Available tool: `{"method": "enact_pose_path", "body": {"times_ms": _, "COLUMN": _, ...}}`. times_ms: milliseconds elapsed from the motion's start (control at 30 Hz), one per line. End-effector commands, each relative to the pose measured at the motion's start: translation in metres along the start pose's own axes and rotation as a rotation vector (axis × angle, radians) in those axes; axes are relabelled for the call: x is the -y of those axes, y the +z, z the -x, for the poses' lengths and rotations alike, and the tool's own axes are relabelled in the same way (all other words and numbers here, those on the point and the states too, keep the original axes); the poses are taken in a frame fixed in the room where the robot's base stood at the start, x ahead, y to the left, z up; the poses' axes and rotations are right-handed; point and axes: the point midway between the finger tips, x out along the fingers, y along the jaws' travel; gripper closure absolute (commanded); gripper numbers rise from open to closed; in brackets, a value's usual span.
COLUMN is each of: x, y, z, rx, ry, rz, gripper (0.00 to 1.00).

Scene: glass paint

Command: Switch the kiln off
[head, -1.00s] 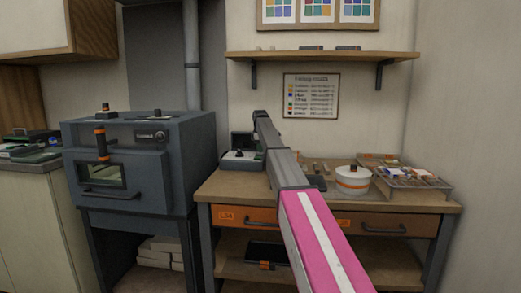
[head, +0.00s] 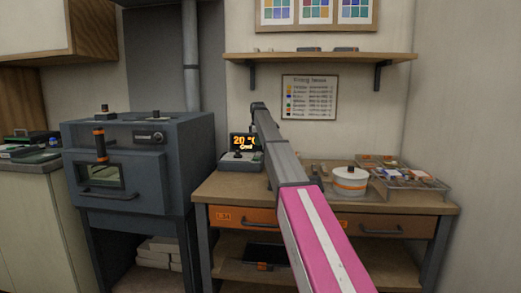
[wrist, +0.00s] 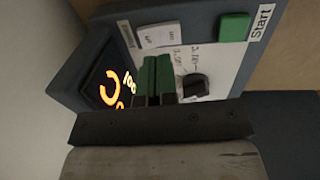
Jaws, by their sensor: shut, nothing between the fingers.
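The kiln (head: 190,160) is the dark blue-grey box on legs at the left, its windowed door shut. In the wrist view the panel appears sideways, with a white rocker switch (wrist: 161,35), a green Start button (wrist: 234,27) and a black knob (wrist: 195,84). My gripper (wrist: 157,58) is shut and empty, its green fingertips at the rocker; I cannot tell if they touch. The head view does not show the fingers clearly.
The wooden bench (head: 330,200) also holds a white round pot (head: 349,182) and a wire tray (head: 405,182) of small pieces. A shelf (head: 320,57) hangs above. The wall is close behind the control box.

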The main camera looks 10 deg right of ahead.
Motion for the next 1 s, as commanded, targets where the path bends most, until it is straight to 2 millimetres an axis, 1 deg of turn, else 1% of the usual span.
{"method": "enact_pose_path", "body": {"times_ms": 33, "x": -0.001, "y": 0.001, "z": 0.013, "rx": 0.000, "ry": 0.001, "rz": 0.000, "gripper": 1.00}}
{"method": "enact_pose_path", "body": {"times_ms": 200, "x": -0.001, "y": 0.001, "z": 0.048, "rx": 0.000, "ry": 0.001, "rz": 0.000, "gripper": 1.00}}
{"method": "enact_pose_path", "body": {"times_ms": 300, "x": -0.001, "y": 0.001, "z": 0.066, "rx": 0.000, "ry": 0.001, "rz": 0.000, "gripper": 1.00}}
{"method": "enact_pose_path", "body": {"times_ms": 433, "x": 0.000, "y": 0.001, "z": 0.082, "rx": 0.000, "ry": 0.000, "rz": 0.000, "gripper": 1.00}}
{"method": "enact_pose_path", "body": {"times_ms": 600, "x": 0.000, "y": 0.001, "z": 0.092, "rx": 0.000, "ry": 0.000, "rz": 0.000, "gripper": 1.00}}
{"method": "enact_pose_path", "body": {"times_ms": 1000, "x": -0.002, "y": 0.001, "z": 0.093, "rx": 0.000, "ry": 0.000, "rz": 0.000, "gripper": 1.00}}
